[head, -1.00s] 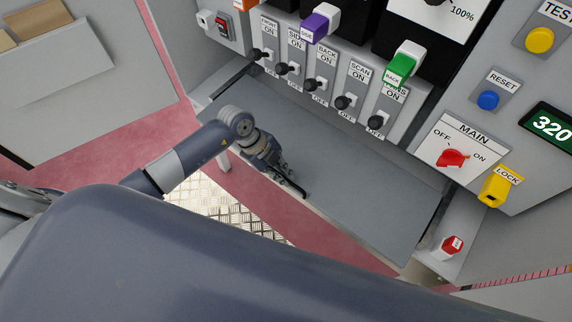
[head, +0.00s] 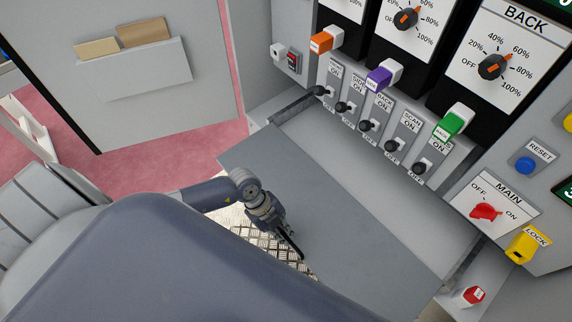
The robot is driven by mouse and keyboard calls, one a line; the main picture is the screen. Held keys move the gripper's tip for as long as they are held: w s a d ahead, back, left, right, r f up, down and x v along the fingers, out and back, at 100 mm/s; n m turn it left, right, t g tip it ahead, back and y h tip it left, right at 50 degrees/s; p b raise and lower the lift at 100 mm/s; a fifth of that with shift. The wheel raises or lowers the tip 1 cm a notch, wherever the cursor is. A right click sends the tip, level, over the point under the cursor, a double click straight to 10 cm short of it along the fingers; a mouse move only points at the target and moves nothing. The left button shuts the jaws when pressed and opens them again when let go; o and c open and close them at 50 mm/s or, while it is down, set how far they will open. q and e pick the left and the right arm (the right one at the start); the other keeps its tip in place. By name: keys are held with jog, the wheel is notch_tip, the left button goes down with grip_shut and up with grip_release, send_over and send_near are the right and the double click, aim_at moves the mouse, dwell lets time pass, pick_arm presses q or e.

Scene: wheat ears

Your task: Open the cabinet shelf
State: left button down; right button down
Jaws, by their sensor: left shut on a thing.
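The cabinet shelf (head: 335,205) is a flat grey panel below the row of black switches in the head view. It is pulled out from the cabinet front toward me, with an open gap along its back edge. My left gripper (head: 288,240) is at the shelf's front edge, shut on it. The exact contact is partly hidden by the gripper itself. My right gripper is not in view.
Above the shelf are black toggle switches (head: 368,126), dials (head: 494,66), and orange, purple and green handles. A red main switch (head: 486,212) and yellow lock (head: 527,244) are at right. An open grey door (head: 180,100) stands at left. A metal tread plate (head: 268,243) lies below.

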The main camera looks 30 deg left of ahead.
pick_arm(q)
jog(key=c, duration=2)
grip_release()
jog(key=o, duration=0.3)
jog(key=shift+r, duration=0.1)
jog(key=v, duration=1.1)
jog(key=shift+a+r, duration=0.2)
jog(key=shift+r, duration=0.15)
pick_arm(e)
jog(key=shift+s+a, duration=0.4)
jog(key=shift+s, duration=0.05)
